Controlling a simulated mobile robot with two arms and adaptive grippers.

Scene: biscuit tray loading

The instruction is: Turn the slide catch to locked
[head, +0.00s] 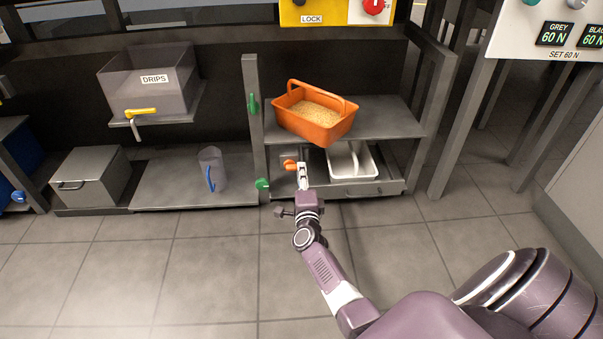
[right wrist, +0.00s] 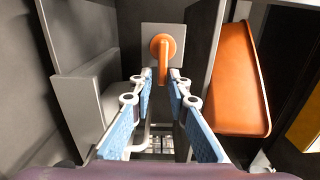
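The slide catch is an orange round knob with a short lever (right wrist: 164,52) on a grey square plate (right wrist: 148,38). In the right wrist view the lever points down the picture. In the head view the catch (head: 289,164) is small, in the lower bay of the rack, just left of my gripper's tip. My right gripper (head: 303,168) reaches into that bay. In the right wrist view its fingers (right wrist: 162,77) are apart, with the lever's free end in line with the gap between their tips. I cannot tell whether either finger touches the lever. My left gripper is out of view.
An orange crate of crumbs (head: 318,128) sits on the shelf above (head: 388,127). A white tray (head: 371,175) is right of the gripper. Green tabs (head: 252,104) mark the left post. A clear jug (head: 213,172) stands left. The floor in front is clear.

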